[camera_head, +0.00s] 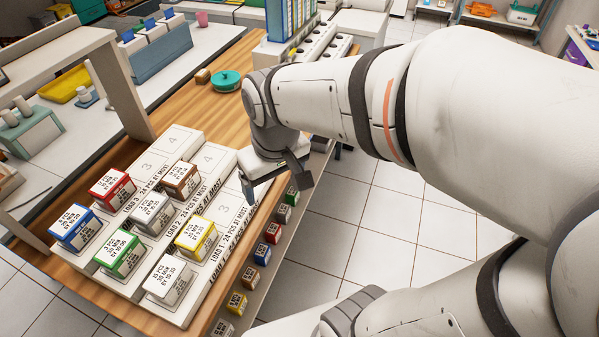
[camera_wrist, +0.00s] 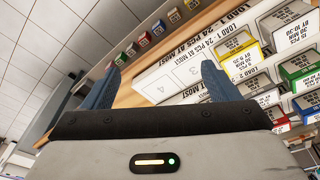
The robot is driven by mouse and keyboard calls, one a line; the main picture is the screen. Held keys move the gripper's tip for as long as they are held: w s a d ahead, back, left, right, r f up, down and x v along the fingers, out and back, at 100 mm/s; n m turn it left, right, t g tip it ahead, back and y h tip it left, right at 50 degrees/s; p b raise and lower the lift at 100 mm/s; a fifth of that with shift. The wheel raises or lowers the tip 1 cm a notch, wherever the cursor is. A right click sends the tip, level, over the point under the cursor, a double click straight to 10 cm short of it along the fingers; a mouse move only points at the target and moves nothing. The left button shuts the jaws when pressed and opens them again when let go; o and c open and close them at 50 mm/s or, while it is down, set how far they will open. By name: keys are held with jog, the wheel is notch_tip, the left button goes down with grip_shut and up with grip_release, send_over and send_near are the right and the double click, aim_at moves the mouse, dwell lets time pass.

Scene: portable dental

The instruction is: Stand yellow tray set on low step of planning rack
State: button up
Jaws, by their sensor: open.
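The yellow tray set (camera_head: 195,237), a small labelled block, stands upright on the low step of the planning rack (camera_head: 233,205), the step marked Load 1, beside a white block. It also shows in the wrist view (camera_wrist: 240,50). Bare spaces 3 and 4 lie beside it on that step. My gripper (camera_head: 272,180) is above the far end of the low step, apart from the yellow set. In the wrist view its blue fingers (camera_wrist: 160,85) are spread with nothing between them.
The white block (camera_head: 168,279) is nearest on the low step. Green (camera_head: 120,253), grey (camera_head: 152,211) and brown (camera_head: 180,179) blocks fill part of the middle step. Blue (camera_head: 76,228) and red (camera_head: 112,188) blocks stand on the high step. A teal round container (camera_head: 226,81) sits behind.

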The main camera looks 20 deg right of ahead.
jog(key=s+d+m, duration=0.3)
jog(key=s+d, duration=0.1)
jog(key=d, duration=0.1)
jog(key=shift+d+t, duration=0.2)
jog(key=shift+t, duration=0.2)
jog(key=shift+f, duration=0.1)
dwell(0.6)
